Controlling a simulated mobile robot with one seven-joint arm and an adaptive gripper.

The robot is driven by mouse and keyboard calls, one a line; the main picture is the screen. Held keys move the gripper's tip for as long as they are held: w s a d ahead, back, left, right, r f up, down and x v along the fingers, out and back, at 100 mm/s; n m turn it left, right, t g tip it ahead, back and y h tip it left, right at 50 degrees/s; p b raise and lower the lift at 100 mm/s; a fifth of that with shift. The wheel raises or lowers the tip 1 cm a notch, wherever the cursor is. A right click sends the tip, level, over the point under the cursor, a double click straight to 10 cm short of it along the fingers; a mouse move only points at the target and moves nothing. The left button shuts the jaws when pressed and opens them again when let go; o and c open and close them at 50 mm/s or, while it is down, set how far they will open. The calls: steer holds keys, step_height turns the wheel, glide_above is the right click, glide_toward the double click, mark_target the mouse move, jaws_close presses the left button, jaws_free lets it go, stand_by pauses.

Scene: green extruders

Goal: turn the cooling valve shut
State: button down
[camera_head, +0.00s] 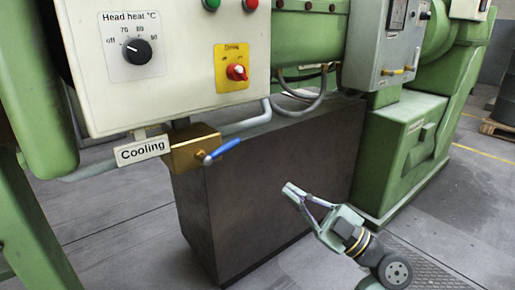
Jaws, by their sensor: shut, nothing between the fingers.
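The cooling valve has a brass body (194,151) on a grey pipe under the control box, beside a white label (143,151) reading "Cooling". Its blue lever handle (225,147) points right and slightly up, roughly along the line of the pipe. My gripper (286,187) is shut and empty, in front of the dark block. It is to the right of and lower than the blue handle, well apart from it. Nothing hides the handle.
The cream control box (172,90) hangs just above the valve, with a black knob (137,52) and a red switch (237,72). A large dark block (240,205) stands behind and below the valve. Grey floor (110,235) is open at the lower left.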

steer(key=d, duration=0.1)
steer(key=p, duration=0.5)
glide_toward(223, 149)
steer(key=w+a+r, duration=0.1)
steer(key=w+r, duration=0.1)
steer(key=w, duration=0.3)
steer(key=shift+x, duration=0.85)
steer(key=shift+s+a+y+b, duration=0.15)
steer(key=shift+a+y+b, duration=0.05)
steer(key=shift+y+b, duration=0.1)
